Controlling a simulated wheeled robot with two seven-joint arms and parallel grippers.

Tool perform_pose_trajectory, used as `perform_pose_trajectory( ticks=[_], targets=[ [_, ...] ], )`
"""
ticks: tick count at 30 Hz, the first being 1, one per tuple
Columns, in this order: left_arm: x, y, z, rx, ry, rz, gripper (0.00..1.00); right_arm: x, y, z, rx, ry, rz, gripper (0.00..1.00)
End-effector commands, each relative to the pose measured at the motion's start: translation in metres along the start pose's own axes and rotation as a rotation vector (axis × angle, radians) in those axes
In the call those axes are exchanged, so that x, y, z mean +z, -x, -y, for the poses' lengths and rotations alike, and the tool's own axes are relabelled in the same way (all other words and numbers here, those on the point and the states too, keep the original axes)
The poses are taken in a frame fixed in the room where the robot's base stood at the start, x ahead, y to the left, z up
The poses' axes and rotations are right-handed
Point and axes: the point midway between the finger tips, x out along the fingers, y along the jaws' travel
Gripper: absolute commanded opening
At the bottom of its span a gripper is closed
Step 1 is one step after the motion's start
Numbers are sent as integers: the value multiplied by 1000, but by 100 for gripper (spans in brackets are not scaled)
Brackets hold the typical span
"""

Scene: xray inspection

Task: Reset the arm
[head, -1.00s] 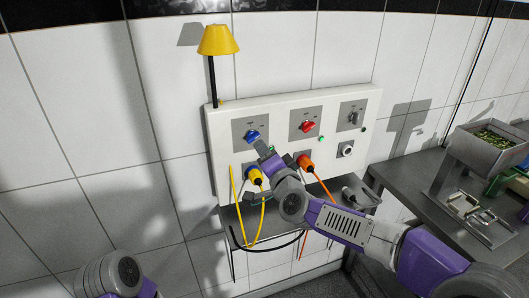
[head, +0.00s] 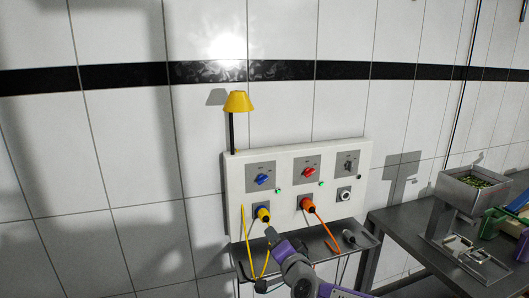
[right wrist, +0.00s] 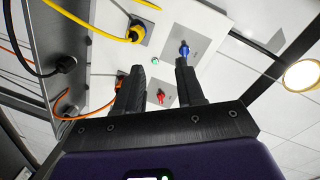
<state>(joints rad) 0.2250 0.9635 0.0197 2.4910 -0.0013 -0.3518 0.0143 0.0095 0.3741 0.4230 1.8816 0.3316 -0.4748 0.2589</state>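My right gripper (head: 270,233) is low in the head view, in front of the panel just below the yellow plug (head: 263,214). In the right wrist view its two dark fingers (right wrist: 160,72) are apart with nothing between them. The white control panel (head: 330,226) on the wall has a blue knob (head: 262,180), a red knob (head: 309,172) and a dark grey knob (head: 348,166). The blue knob (right wrist: 184,50) and red knob (right wrist: 161,97) show beyond the fingertips in the right wrist view. My left gripper is out of view.
An orange plug (head: 307,204) sits in the middle socket; the right socket (head: 345,195) is empty. Yellow and orange cables hang over the shelf (head: 366,240) below. A yellow lamp (head: 238,102) stands above the panel. A metal table (head: 400,236) holds a bin (head: 475,192) at right.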

Motion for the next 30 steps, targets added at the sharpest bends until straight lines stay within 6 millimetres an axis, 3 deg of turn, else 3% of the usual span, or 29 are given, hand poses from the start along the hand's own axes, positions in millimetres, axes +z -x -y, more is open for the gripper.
perform_pose_trajectory(
  ticks=[8, 11, 14, 17, 21, 25, 30],
  targets=[
    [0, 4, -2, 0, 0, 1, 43, 54, -2, -102, 169, 70, 145, 38],
    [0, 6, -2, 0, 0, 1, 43, 84, 7, -154, 254, 102, 230, 38],
    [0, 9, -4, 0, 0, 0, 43, 123, 29, -214, 353, 136, 348, 38],
    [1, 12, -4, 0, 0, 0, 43, 163, 62, -272, 449, 162, 477, 38],
    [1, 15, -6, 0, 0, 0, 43, 218, 128, -338, 569, 181, 679, 38],
    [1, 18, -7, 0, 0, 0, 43, 260, 196, -378, 652, 181, 862, 38],
    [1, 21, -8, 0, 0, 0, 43, 293, 262, -398, 711, 167, 1030, 38]
  ],
)
